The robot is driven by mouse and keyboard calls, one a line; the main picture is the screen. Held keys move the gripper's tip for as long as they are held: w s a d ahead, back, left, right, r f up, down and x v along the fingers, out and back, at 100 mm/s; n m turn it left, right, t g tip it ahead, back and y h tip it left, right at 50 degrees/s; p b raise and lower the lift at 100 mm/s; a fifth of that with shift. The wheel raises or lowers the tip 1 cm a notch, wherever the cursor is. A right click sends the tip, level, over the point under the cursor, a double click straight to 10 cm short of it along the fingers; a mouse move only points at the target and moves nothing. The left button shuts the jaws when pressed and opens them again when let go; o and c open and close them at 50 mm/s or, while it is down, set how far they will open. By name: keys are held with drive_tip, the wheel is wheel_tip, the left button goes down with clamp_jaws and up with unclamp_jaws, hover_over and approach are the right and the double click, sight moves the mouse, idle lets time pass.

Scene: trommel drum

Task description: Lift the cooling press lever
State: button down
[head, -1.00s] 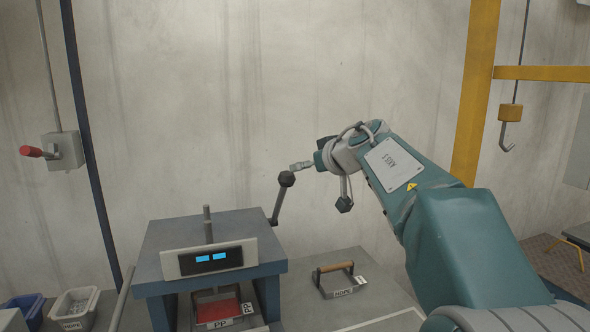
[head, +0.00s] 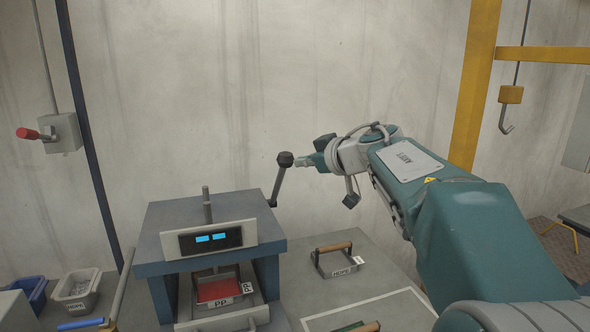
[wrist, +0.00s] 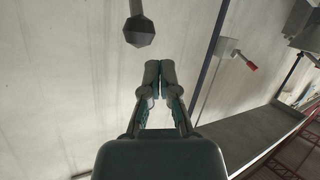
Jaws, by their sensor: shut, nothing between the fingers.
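The cooling press (head: 210,255) is a blue-grey frame on the bench, with a display showing two blue lit fields. Its lever (head: 277,187) rises at the press's right side, tilted to the right, with a dark round knob (head: 285,159) on top. The knob also shows in the wrist view (wrist: 139,31), above and left of my fingertips. My gripper (head: 298,162) is shut and empty, just right of the knob in the head view. In the wrist view the fingertips (wrist: 160,72) are together, with a gap between them and the knob. A red plate (head: 217,289) labelled PP sits inside the press.
A handled mould labelled HDPE (head: 337,260) lies on the bench right of the press. A grey bin (head: 76,290) and a blue bin (head: 30,292) stand at left. A red-handled wall switch (head: 62,133) and a hanging hook (head: 507,110) are farther off.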

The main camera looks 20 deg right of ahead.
drive_tip(key=s+a+f+n+y, duration=0.1)
drive_tip(key=f+n, duration=0.1)
drive_tip(key=n, duration=0.1)
drive_tip(key=n+t+h, duration=0.3)
drive_tip(key=n+t, duration=0.5)
drive_tip(key=n, duration=0.2)
approach(289, 165)
drive_tip(key=shift+n, duration=0.3)
drive_tip(key=x, duration=0.7)
drive_tip(key=shift+w+r, duration=0.1)
drive_tip(key=shift+w, duration=0.3)
idle(0.4)
